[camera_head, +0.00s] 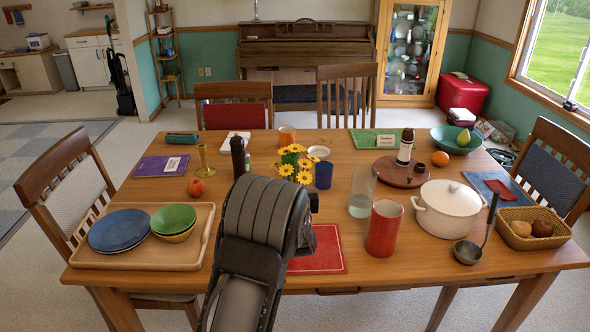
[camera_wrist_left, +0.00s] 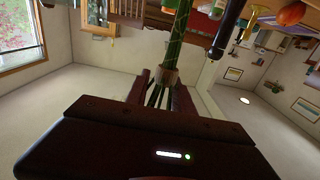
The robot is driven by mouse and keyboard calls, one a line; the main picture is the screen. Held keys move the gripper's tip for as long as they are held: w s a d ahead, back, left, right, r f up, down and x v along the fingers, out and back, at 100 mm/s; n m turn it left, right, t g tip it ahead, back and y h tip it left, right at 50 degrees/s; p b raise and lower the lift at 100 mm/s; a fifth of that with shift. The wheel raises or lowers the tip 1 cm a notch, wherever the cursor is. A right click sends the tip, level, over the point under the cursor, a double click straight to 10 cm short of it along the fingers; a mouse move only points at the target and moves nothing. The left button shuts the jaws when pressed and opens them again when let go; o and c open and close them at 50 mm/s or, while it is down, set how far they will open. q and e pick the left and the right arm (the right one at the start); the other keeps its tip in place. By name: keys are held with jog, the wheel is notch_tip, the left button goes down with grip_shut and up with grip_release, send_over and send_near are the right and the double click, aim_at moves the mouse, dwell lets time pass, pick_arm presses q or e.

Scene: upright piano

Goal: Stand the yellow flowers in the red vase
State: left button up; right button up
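The yellow flowers (camera_head: 295,163) show in the head view as a bunch of yellow blooms with dark centres, just beyond my left wrist. Their lower part is hidden by my arm. In the left wrist view the green stems (camera_wrist_left: 180,42), with a brown band, run between the fingers of my left gripper (camera_wrist_left: 164,88), which is shut on them. In the head view the fingers are hidden behind the wrist. The red vase (camera_head: 384,229) is an upright red cylinder on the table, right of my left gripper and apart from the flowers. My right gripper is not in view.
A clear glass cylinder (camera_head: 361,191) stands just behind the vase, and a white pot (camera_head: 447,210) to its right. A blue cup (camera_head: 323,175) is beside the flowers. A dark bottle (camera_head: 238,156) stands left of them. A red mat (camera_head: 318,252) lies at the front.

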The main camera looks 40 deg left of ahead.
aim_at(295, 145)
pick_arm(q)
grip_shut()
dwell(0.4)
notch_tip(295, 145, up, 10)
dwell(0.5)
dwell(0.5)
